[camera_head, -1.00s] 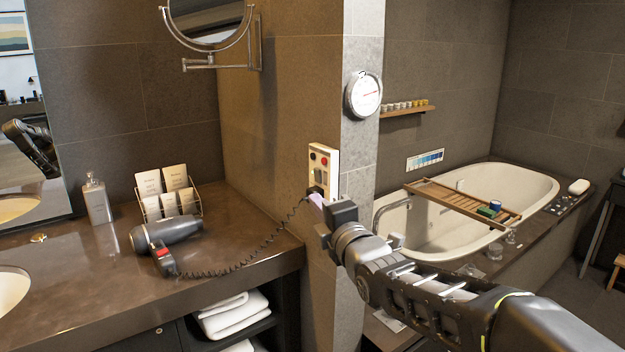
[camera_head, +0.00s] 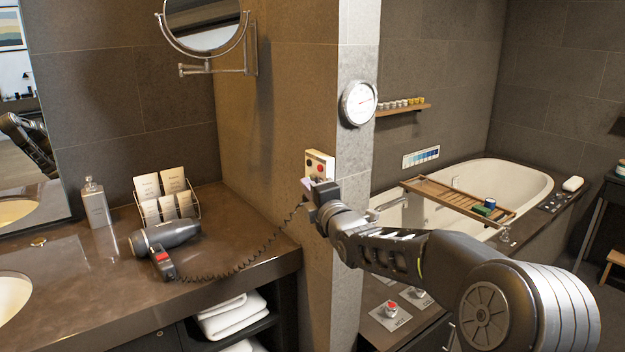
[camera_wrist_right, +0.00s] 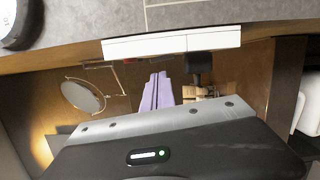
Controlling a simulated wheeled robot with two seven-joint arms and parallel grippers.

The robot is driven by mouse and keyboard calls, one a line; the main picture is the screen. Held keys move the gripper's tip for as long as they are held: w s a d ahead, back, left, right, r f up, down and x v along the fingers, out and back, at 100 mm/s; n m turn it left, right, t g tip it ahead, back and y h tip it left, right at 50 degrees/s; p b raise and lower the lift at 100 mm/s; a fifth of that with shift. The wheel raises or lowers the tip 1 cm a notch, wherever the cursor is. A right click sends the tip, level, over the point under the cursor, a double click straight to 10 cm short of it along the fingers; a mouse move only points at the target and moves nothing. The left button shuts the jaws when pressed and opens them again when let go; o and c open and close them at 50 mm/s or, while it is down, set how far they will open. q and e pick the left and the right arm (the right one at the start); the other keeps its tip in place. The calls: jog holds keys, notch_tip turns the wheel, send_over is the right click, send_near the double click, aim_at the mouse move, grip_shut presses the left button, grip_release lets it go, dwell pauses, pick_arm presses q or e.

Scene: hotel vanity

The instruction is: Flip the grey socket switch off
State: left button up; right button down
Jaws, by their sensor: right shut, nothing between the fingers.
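The socket panel (camera_head: 320,160) is a pale box on the wall corner with a red and a dark round button at its top. My right gripper (camera_head: 307,184) is in front of its lower part and hides it, so the grey switch cannot be made out. In the right wrist view the panel (camera_wrist_right: 165,45) shows edge-on as a white strip with a black plug (camera_wrist_right: 199,67) in it. The lilac fingers of my right gripper (camera_wrist_right: 159,78) are shut and empty, close to the panel's face; contact cannot be told. My left gripper is out of view.
A hair dryer (camera_head: 168,238) lies on the counter (camera_head: 230,210), its coiled cord (camera_head: 265,250) running up to the panel. A round gauge (camera_head: 359,103) and a swing-arm mirror (camera_head: 205,30) are on the walls nearby. A bathtub (camera_head: 525,180) stands at the right.

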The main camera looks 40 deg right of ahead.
jog(key=shift+d, duration=0.55)
